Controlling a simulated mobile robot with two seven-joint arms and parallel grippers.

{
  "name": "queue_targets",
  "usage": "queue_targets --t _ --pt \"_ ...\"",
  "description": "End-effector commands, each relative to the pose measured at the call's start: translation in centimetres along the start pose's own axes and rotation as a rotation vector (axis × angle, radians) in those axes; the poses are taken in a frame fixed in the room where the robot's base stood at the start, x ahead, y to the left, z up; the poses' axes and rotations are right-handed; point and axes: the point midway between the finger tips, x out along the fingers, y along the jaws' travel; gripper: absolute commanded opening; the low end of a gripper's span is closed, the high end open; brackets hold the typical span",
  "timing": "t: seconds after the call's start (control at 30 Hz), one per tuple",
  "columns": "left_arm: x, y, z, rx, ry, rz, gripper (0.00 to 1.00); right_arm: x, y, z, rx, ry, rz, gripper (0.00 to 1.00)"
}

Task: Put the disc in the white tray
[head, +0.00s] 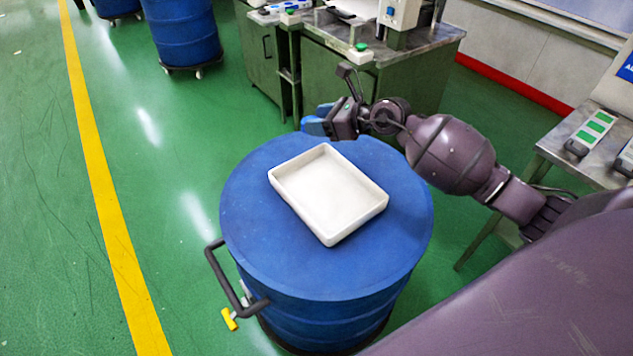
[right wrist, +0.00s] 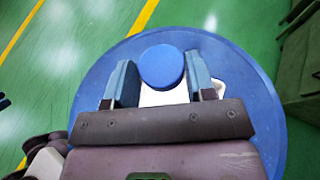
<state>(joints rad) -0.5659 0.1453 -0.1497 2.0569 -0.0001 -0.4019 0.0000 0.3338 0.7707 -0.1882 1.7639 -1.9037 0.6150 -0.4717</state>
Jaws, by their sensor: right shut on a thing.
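The white tray (head: 358,222) lies on the blue drum lid in the head view, and it looks empty. My right gripper (head: 320,122) is above the far side of the drum, beyond the tray's far edge in the picture. In the right wrist view, my right gripper (right wrist: 160,75) is shut on a round blue disc (right wrist: 161,64), held between its two fingers. Part of the white tray (right wrist: 221,88) shows behind the disc and fingers. In the head view the disc cannot be told apart from the blue fingers. My left gripper is not in view.
The blue drum (head: 250,240) has a dark handle (head: 232,278) at its left. Green cabinets (head: 345,90) stand behind my right arm. A metal table (head: 560,150) is at the right.

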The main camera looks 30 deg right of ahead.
Motion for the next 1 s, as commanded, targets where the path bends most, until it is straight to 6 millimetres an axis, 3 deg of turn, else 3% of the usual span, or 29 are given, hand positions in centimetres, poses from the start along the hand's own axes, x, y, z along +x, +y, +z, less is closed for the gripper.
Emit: queue_targets --t 0.03,0.4,0.77,1.0 --pt "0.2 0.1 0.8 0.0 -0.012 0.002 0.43 0.7 0.1 -1.8 0.008 0.008 0.003 0.27" --pt "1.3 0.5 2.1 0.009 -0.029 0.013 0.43 3.6 0.2 -9.3 0.008 0.01 0.003 0.27" --pt "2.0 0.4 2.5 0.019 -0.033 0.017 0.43 4.7 0.2 -12.0 0.002 0.004 0.001 0.27" --pt "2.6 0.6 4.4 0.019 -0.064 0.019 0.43 6.2 0.3 -15.9 0.007 0.008 0.002 0.27"
